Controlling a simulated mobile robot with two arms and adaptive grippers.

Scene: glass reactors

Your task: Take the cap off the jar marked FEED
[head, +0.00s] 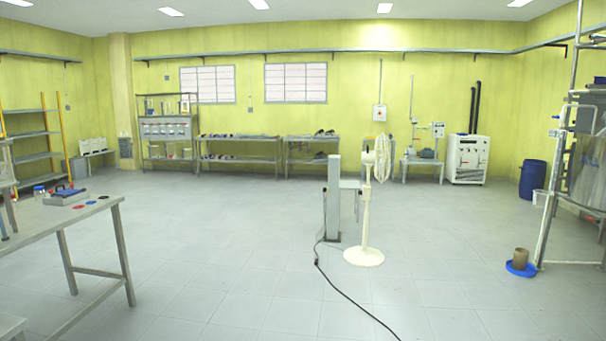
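A small clear jar with a blue cap (39,189) stands at the far edge of the grey table (100,212) on the left. It is too small for me to read any marking, so I cannot tell whether it is the FEED jar. Neither of my grippers shows in the head view.
A blue-grey device (66,196) and several small flat discs, one red (78,207), lie on the table. A white fan (366,200) and grey post (333,200) stand mid-floor, with a black cable (345,292) in front. A blue tray (520,269) sits right.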

